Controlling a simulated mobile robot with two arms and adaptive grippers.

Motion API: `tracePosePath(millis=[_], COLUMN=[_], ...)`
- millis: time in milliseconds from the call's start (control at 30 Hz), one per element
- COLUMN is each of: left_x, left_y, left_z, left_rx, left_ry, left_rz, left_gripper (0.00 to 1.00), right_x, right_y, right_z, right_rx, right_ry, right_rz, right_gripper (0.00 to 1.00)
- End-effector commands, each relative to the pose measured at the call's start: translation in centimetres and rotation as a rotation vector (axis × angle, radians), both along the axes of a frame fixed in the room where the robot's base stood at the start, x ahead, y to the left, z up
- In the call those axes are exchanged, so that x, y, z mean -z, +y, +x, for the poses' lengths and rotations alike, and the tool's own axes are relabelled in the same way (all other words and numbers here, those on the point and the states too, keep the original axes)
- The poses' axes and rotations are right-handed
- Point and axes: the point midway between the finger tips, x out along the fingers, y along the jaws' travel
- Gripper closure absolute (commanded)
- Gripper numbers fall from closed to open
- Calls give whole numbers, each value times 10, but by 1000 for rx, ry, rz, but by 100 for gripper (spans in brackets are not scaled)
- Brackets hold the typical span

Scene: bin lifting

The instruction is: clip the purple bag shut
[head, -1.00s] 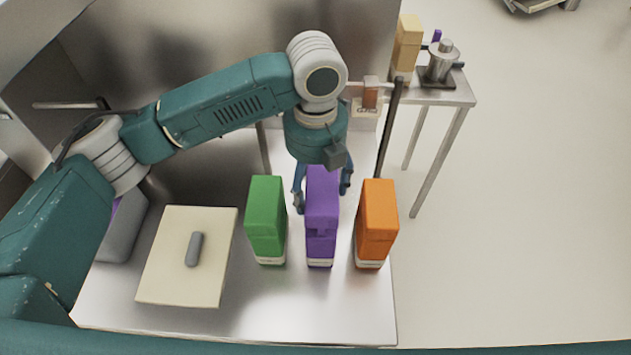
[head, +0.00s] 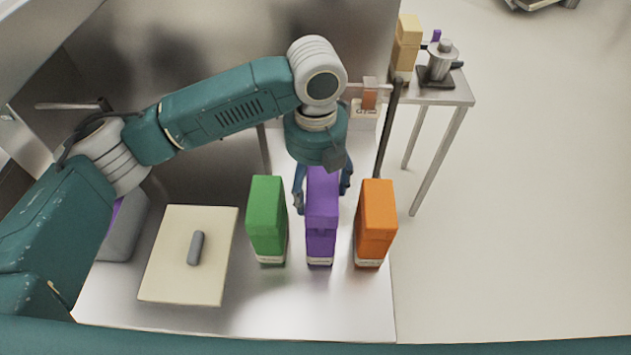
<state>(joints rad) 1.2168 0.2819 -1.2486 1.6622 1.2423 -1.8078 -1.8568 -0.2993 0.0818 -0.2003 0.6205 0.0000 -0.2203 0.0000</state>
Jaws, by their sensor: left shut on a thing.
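The purple bag (head: 321,232) stands upright on the metal counter, between a green bag and an orange bag. My left gripper (head: 322,190) comes down over the back of the purple bag's top, one finger on each side of it, and is shut on it. The arm and the gripper body hide the back of the bag's top. A small grey rounded bar (head: 196,248), which may be the clip, lies on a cream board at the left. My right gripper is not in view.
The green bag (head: 267,220) and the orange bag (head: 376,222) stand close on either side. The cream board (head: 180,285) lies on the counter (head: 300,310), whose front is clear. A side table (head: 450,95) holds a tan bag (head: 407,45) and a metal pot (head: 441,62).

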Motion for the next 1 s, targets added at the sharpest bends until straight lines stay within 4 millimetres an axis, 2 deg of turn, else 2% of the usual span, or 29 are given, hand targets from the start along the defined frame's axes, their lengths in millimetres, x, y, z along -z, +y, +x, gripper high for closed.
tracePosePath(millis=[567,1000], left_x=[0,10], left_y=[0,0], left_z=[0,0], left_rx=[0,-1], left_ry=[-1,-1], left_rz=[1,1], left_gripper=[55,55], right_x=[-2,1], right_y=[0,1], right_z=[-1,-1], right_rx=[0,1], right_ry=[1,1], right_rz=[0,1], right_gripper=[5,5])
